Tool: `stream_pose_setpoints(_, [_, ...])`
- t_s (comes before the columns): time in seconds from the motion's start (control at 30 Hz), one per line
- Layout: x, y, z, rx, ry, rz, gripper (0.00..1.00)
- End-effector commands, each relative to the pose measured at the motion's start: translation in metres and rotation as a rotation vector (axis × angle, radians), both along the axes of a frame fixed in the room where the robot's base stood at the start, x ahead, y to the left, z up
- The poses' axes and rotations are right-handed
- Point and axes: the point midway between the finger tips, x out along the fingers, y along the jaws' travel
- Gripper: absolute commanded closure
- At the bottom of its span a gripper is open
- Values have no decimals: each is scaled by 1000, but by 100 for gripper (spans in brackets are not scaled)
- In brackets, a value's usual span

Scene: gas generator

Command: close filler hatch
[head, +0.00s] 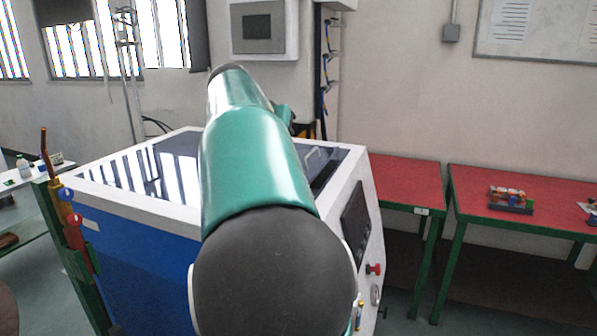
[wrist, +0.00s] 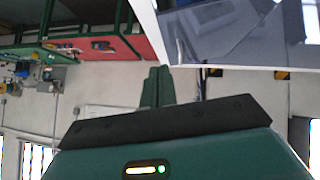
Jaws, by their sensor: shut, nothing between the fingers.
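The gas generator is a blue and white cabinet (head: 140,245) with a dark glossy top (head: 150,170) in the head view. A dark recessed part (head: 318,165) shows on its top, right of my arm; I cannot tell whether this is the filler hatch or how far it is open. My arm hides the middle of the top. In the wrist view the cabinet's white edge and glossy surface (wrist: 235,35) fill the upper right. My gripper (wrist: 157,72) is shut and empty, its fingertips close to the white edge; contact cannot be told.
Red-topped tables (head: 405,180) stand right of the cabinet, one carrying a small colourful block set (head: 511,200). The cabinet's right face has a dark panel (head: 356,222) and a red knob (head: 374,269). Red and orange tools (head: 70,215) hang at the left.

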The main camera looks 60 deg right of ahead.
Motion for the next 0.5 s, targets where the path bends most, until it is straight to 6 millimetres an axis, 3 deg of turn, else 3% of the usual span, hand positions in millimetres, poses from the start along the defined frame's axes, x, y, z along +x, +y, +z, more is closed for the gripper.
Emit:
stream_pose_setpoints(0.23, [-5,-7,-12,11,3,-9,100])
stream_pose_setpoints(0.5, [-8,-42,-47,10,4,-10,100])
